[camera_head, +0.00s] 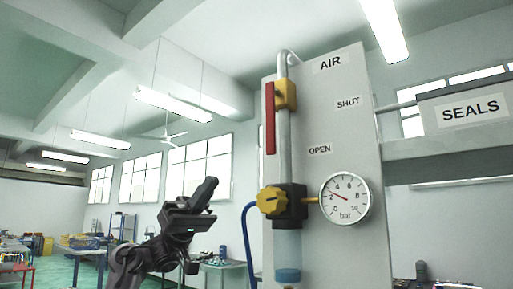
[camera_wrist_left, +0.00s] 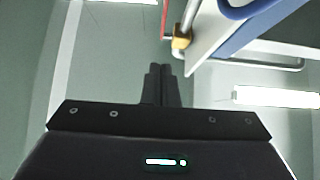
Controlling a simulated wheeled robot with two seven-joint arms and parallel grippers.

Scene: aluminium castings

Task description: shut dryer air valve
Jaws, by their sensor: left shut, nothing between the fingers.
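The air valve (camera_head: 286,94) is a yellow body on a grey vertical pipe, on a pale panel marked AIR. Its long red lever (camera_head: 270,118) stands upright along the left of the pipe, reaching mostly down from the valve body, its lower end level with the OPEN label (camera_head: 320,149). The SHUT label (camera_head: 348,103) sits higher, to the right. My left gripper (camera_head: 208,188) is shut and empty, left of the lever and lower, apart from it. In the left wrist view the yellow valve body (camera_wrist_left: 181,38) and part of the red lever (camera_wrist_left: 165,18) show beyond the closed fingers (camera_wrist_left: 160,72). My right gripper is out of view.
Below the valve are a yellow regulator knob (camera_head: 271,200), a blue hose (camera_head: 249,240) and a round gauge (camera_head: 344,199), its needle near 2 bar. A SEALS bin (camera_head: 468,108) is on the right. Free air lies between my left gripper and the panel.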

